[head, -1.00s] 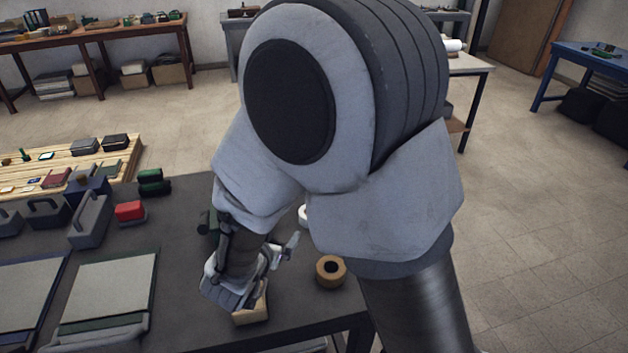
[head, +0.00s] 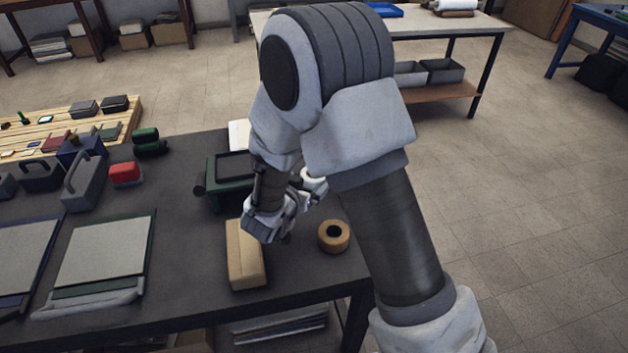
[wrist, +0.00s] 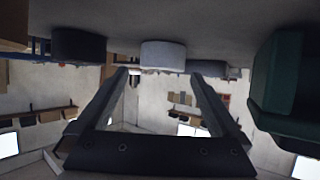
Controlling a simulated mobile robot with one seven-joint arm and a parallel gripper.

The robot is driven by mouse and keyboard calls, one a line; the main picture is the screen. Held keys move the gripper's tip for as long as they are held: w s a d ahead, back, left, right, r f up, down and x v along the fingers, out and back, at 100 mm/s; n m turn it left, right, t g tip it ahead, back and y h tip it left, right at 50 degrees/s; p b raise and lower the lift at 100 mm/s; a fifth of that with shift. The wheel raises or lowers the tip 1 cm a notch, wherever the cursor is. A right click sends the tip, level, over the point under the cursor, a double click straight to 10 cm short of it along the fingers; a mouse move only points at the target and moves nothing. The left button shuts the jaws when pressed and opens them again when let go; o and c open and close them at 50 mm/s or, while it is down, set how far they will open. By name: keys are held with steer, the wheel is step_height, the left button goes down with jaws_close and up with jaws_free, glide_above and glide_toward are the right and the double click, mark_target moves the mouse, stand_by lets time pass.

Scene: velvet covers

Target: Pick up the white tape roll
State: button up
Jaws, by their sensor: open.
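The white tape roll (head: 315,182) stands on the dark table, partly hidden behind my gripper in the head view. In the wrist view, which looks upside down, the white roll (wrist: 162,54) sits centred ahead, between the lines of my two fingers. My gripper (wrist: 159,76) is open and empty, low over the table, with its fingertips pointing toward the roll. In the head view my gripper (head: 296,208) is just in front of the roll. I cannot tell exactly how much gap is left between the fingertips and the roll.
A tan tape roll (head: 334,237) lies right of my gripper near the table edge. A cardboard box (head: 244,262) is at front left. A dark green case (head: 230,192) stands close on the left; it shows in the wrist view (wrist: 286,90) at right.

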steer(key=shift+b+x, duration=0.55)
steer(key=shift+x, duration=2.4)
steer(key=shift+w+a+r, duration=0.1)
steer(key=shift+w+r, duration=0.05)
steer(key=c, duration=1.2)
steer(key=shift+o, duration=0.2)
